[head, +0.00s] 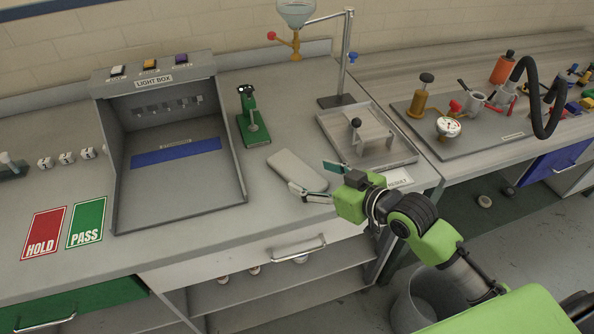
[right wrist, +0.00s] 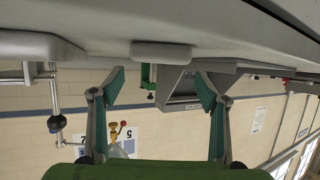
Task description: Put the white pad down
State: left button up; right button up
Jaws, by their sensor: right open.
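The white pad (head: 298,170) lies flat on the grey bench top (head: 225,262), between the light box and the metal tray. My right gripper (head: 315,178) is open, at the pad's near right end, with its two fingers apart. The right wrist view is upside down. There the pad (right wrist: 163,51) lies against the bench surface, beyond and between the open fingers (right wrist: 160,80), with nothing held between them. I cannot tell whether a finger touches the pad. My left gripper is not in view.
The light box (head: 115,218) stands left of the pad, and a green-based instrument (head: 252,130) behind it. A metal tray (head: 408,155) is to the right. Red HOLD (head: 43,232) and green PASS (head: 87,222) cards lie at the left. The bench front between is clear.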

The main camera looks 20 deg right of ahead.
aim_at(300, 172)
jog(key=shift+w+a+f, duration=0.1)
jog(key=shift+w, duration=0.1)
jog(key=shift+w+a+f, duration=0.15)
jog(key=shift+w, duration=0.2)
jog(key=p+x, duration=0.1)
jog(key=x, duration=0.3)
jog(key=shift+f, duration=0.15)
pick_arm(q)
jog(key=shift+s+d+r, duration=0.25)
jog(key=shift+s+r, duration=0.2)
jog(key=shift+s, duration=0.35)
pick_arm(e)
jog(key=c, duration=1)
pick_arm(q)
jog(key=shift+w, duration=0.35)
pick_arm(e)
jog(key=shift+c, duration=0.3)
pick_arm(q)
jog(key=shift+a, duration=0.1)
